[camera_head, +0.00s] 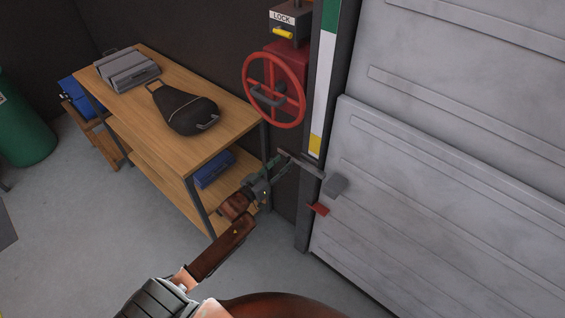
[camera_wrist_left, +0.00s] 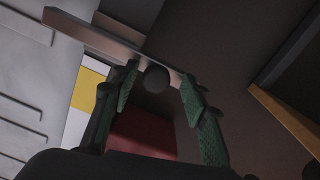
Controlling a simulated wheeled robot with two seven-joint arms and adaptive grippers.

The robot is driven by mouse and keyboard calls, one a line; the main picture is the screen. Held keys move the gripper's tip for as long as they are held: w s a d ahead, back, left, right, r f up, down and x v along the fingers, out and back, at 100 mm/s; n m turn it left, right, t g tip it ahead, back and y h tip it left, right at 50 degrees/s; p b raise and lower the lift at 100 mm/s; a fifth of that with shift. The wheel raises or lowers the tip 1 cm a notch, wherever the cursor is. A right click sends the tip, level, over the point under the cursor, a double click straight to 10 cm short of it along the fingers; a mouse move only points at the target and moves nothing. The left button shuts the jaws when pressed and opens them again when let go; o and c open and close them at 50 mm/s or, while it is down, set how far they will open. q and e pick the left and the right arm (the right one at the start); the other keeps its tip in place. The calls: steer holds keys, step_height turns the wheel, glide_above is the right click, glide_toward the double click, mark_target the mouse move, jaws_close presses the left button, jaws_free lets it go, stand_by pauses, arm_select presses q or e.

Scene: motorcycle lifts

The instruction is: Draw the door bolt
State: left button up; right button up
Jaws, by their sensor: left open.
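The door bolt (camera_head: 308,168) is a grey bar that crosses the dark post at the left edge of the big grey door (camera_head: 430,215). Its right end meets a dark grey block (camera_head: 337,186) on the door. My left gripper (camera_head: 279,164) is at the bar's left end. In the left wrist view the bar (camera_wrist_left: 95,38) runs down from the upper left, and a dark round knob (camera_wrist_left: 156,79) shows between the green fingers of my left gripper (camera_wrist_left: 158,74). The fingers are apart, one on each side of the knob; I cannot tell whether they touch it. My right gripper is not in view.
A red handwheel (camera_head: 274,90) and a box with a LOCK label (camera_head: 284,18) are above the bolt. A red tab (camera_head: 319,209) sticks out below it. A wooden workbench (camera_head: 185,145) with a black bag (camera_head: 184,110) stands to the left. The floor in front is clear.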

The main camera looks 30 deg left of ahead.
arm_select(q)
steer(key=s+a, duration=0.1)
steer(key=s, duration=1)
steer(key=shift+a, duration=0.4)
steer(key=s+a+f+g+y, duration=0.1)
steer(key=s+a+f+g, duration=0.1)
steer(key=f, duration=0.8)
steer(key=s+a+f+g+y, duration=0.1)
steer(key=a+f+g+y, duration=0.1)
steer(key=f, duration=0.8)
steer(key=s+f+g, duration=0.2)
steer(key=s+f, duration=0.4)
steer(key=f, duration=0.5)
steer(key=s+f+g, duration=0.2)
steer(key=s+f, duration=0.5)
steer(key=f, duration=0.4)
steer(key=s+d+f+g, duration=0.3)
steer(key=s+f, duration=0.4)
steer(key=s, duration=0.5)
steer(key=s+d+f+m+g, duration=0.1)
steer(key=s+d+f+g, duration=0.2)
steer(key=s+f, duration=0.4)
steer(key=s+d+f+m+g, duration=0.1)
steer(key=s+d+f+g, duration=0.2)
steer(key=s, duration=1.4)
step_height(320, 180, down, 4)
steer(key=shift+d+f, duration=0.2)
steer(key=shift+d, duration=0.55)
steer(key=shift+c, duration=0.2)
